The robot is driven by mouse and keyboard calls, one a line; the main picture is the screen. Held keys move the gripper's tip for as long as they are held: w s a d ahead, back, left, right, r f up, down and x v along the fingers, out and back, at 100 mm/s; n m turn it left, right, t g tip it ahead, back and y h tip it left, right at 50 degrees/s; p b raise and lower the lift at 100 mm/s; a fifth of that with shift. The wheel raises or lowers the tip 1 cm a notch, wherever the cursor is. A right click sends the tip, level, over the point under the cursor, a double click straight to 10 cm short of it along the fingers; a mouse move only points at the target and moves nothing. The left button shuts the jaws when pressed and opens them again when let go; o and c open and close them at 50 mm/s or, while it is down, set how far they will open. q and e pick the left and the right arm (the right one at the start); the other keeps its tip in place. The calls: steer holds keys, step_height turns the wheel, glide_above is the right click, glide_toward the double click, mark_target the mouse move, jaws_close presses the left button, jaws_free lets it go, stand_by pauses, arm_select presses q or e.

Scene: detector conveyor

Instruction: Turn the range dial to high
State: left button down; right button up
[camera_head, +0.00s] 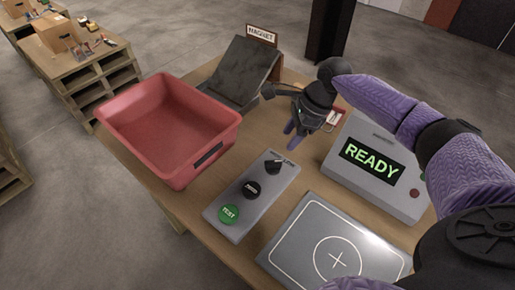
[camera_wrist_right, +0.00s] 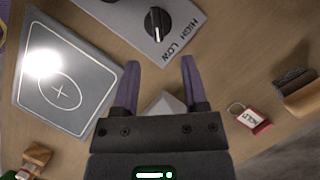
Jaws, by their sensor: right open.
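The range dial is a round black knob (camera_head: 273,162) at the far end of the grey control panel (camera_head: 247,205). In the right wrist view the dial (camera_wrist_right: 158,22) shows a white pointer line, with HIGH and LOW printed beside it. The line points toward the bottom of that picture, nearer LOW than HIGH. My right gripper (camera_head: 296,129) is above the table, past the dial's far end of the panel. Its purple fingers (camera_wrist_right: 160,66) are apart with nothing between them, and the dial lies beyond their tips. My left gripper is not in view.
A green TEST button (camera_head: 228,214) and a black button (camera_head: 251,190) share the panel. A red bin (camera_head: 160,165) stands left, a grey crosshair plate (camera_head: 300,255) right, and a READY display box (camera_head: 345,175) behind it.

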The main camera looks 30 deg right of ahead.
mark_target(275, 161)
steer(key=b+x, duration=0.1)
steer(key=x, duration=0.2)
steer(key=b+x, duration=0.1)
steer(key=x, duration=0.1)
steer(key=b+x, duration=0.1)
steer(key=x, duration=0.2)
steer(key=shift+s+f, duration=0.25)
steer(key=shift+f, duration=0.15)
steer(key=shift+a+f, duration=0.15)
steer(key=shift+f, duration=0.05)
jaws_close()
